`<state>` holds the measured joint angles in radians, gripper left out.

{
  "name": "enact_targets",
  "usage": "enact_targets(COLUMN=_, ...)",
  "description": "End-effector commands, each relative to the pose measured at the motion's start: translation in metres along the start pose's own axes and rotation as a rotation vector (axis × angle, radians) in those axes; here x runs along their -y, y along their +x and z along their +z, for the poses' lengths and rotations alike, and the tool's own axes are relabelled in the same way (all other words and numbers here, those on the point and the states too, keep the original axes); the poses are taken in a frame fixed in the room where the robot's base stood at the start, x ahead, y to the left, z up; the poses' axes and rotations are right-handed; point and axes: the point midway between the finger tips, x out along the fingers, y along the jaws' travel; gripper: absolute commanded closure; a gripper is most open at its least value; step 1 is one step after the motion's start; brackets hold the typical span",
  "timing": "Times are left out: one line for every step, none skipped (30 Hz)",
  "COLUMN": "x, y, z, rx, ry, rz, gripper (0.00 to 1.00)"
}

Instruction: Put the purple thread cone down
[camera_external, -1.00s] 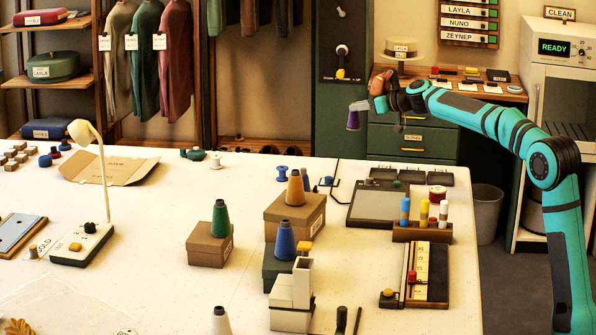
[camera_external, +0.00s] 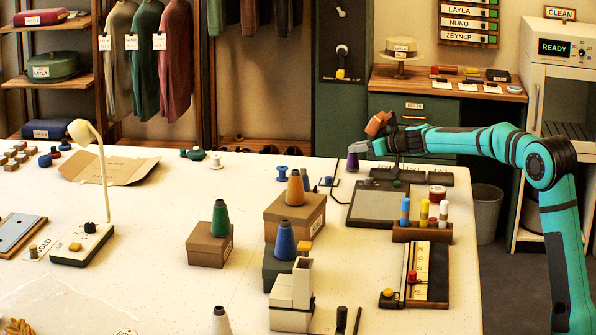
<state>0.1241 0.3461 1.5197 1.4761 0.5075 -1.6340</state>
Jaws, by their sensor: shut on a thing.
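The purple thread cone (camera_external: 352,161) is small and dark purple, at the back right of the white table (camera_external: 160,215). My gripper (camera_external: 359,149) is shut on it near its top. The cone hangs roughly upright beside the black wire stand, near the back edge of the grey board (camera_external: 376,206). I cannot tell whether its base touches anything. Other cones stand apart: an orange one (camera_external: 295,188) on a brown box, a green one (camera_external: 220,218) on another brown box, and a blue one (camera_external: 284,241) on a dark green box.
Blue spools (camera_external: 282,174) stand left of the cone. Dark trays (camera_external: 411,176) lie just right of it. The table's middle left is mostly clear, around a lamp (camera_external: 90,228).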

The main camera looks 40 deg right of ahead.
Motion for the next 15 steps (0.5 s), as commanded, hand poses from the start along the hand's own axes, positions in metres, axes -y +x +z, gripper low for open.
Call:
enact_targets(x=0.0001, y=0.0011, z=0.0043, rx=0.000, ry=0.000, rz=0.000, gripper=1.00)
enact_targets(x=0.0001, y=0.0015, z=0.0059, rx=0.000, ry=0.001, rz=0.000, gripper=1.00)
enact_targets(x=0.0001, y=0.0018, z=0.0070, rx=0.000, ry=0.001, rz=0.000, gripper=1.00)
enact_targets(x=0.0001, y=0.0019, z=0.0074, rx=0.000, ry=0.000, rz=0.001, gripper=1.00)
enact_targets(x=0.0001, y=0.0020, z=0.0074, rx=-0.001, ry=0.000, rz=0.001, gripper=1.00)
enact_targets(x=0.0001, y=0.0019, z=0.0072, rx=-0.001, ry=-0.001, rz=0.001, gripper=1.00)
enact_targets(x=0.0001, y=0.0019, z=0.0072, rx=-0.001, ry=-0.001, rz=0.000, gripper=1.00)
enact_targets(x=0.0001, y=0.0019, z=0.0071, rx=-0.001, ry=-0.001, rz=0.000, gripper=1.00)
enact_targets(x=0.0001, y=0.0019, z=0.0070, rx=-0.001, ry=-0.001, rz=0.000, gripper=1.00)
enact_targets(x=0.0001, y=0.0019, z=0.0071, rx=-0.001, ry=-0.001, rz=0.000, gripper=1.00)
enact_targets(x=0.0001, y=0.0020, z=0.0073, rx=-0.001, ry=-0.001, rz=0.000, gripper=1.00)
enact_targets(x=0.0001, y=0.0022, z=0.0080, rx=0.000, ry=-0.001, rz=0.000, gripper=1.00)
enact_targets(x=0.0001, y=0.0024, z=0.0087, rx=0.000, ry=-0.001, rz=0.000, gripper=1.00)
enact_targets(x=0.0001, y=0.0026, z=0.0094, rx=0.000, ry=-0.001, rz=0.000, gripper=1.00)
enact_targets(x=0.0001, y=0.0025, z=0.0089, rx=-0.001, ry=-0.001, rz=0.000, gripper=0.69)
